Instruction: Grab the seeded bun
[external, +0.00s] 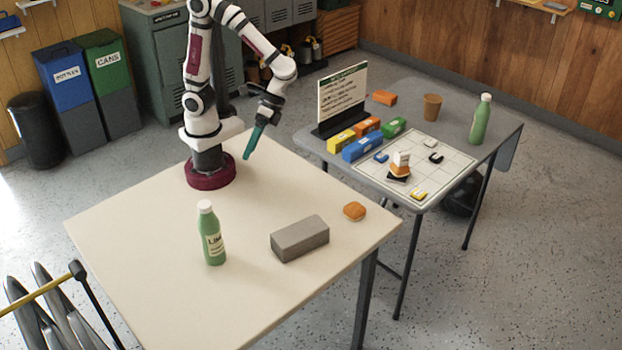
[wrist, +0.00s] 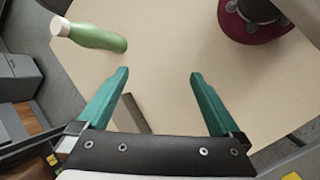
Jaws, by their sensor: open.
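A small round orange-brown bun (external: 354,211) lies on the beige table (external: 140,220) near its right edge in the external view. Seeds are too small to make out. It does not show in the wrist view. My gripper (external: 247,156) has teal fingers and points down above the back part of the table, well behind and left of the bun. In the wrist view my gripper (wrist: 159,73) is open, with nothing between its fingers but bare tabletop beyond.
A grey block (external: 300,238) lies just left of the bun; part of it shows behind the left finger in the wrist view (wrist: 135,115). A green bottle (external: 211,233) stands further left. A grey folding table (external: 468,125) with several boxes stands behind right.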

